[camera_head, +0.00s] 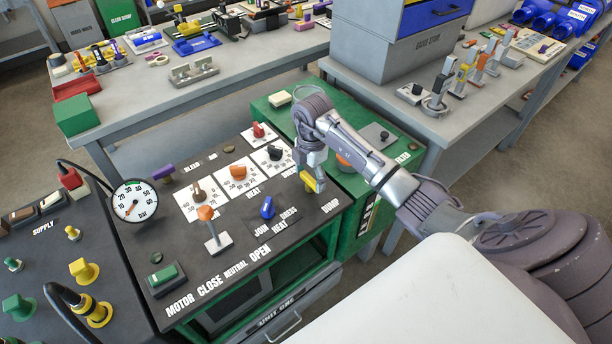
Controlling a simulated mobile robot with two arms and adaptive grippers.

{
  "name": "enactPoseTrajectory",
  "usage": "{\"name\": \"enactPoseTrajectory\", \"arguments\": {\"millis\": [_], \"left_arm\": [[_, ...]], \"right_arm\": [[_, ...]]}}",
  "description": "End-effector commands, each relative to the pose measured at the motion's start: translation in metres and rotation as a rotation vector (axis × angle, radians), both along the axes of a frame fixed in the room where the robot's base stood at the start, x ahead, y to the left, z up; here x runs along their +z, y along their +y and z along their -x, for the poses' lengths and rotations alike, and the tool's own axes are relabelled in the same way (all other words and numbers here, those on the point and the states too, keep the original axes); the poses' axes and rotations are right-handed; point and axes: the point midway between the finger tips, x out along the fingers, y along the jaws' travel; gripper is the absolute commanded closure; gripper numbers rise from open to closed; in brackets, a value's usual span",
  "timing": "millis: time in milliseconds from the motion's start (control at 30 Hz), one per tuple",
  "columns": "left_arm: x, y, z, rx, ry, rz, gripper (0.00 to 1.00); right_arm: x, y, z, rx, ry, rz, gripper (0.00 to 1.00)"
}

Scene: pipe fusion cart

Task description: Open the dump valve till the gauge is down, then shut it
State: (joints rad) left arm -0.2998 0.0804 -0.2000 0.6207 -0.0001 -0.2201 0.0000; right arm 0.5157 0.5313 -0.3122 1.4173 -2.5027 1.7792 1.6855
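The dump valve's yellow handle (309,181) is at the right end of the black-topped control unit, above the DUMP label. My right gripper (314,172) points down right at this handle, and its fingers hide part of it. I cannot tell whether the fingers are closed on the handle. The round white gauge (134,201) stands at the left edge of the unit. Its short red needle points down and left, towards the low end of the scale; the exact reading is too small to tell. My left gripper is not in view.
Close by on the unit are a blue knob (267,208), an orange-topped lever (211,229), several dials and a green motor button (164,275). A supply panel (37,259) with yellow and green valves is at left. Grey benches with tools stand behind.

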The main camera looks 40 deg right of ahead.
Motion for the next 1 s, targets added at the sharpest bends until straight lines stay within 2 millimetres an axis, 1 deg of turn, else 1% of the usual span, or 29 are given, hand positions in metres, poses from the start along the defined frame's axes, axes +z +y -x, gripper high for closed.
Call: {"name": "enactPoseTrajectory", "arguments": {"millis": [33,133,367,567,767,1000], "left_arm": [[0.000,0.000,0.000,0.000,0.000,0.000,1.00],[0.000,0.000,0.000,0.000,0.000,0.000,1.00],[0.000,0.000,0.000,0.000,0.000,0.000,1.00],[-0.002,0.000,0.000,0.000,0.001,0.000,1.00],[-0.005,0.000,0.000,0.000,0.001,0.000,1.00],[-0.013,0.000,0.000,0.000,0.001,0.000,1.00]], "right_arm": [[-0.001,0.000,0.001,0.000,0.006,0.000,0.40],[-0.001,0.000,0.002,0.000,0.007,0.001,0.57],[-0.001,-0.001,0.002,0.016,0.008,0.002,0.57],[-0.001,-0.001,0.002,0.094,0.010,0.003,0.57],[-0.002,-0.002,0.002,0.244,0.010,0.004,0.57],[-0.003,-0.002,0.002,0.470,0.010,0.005,0.57]]}}
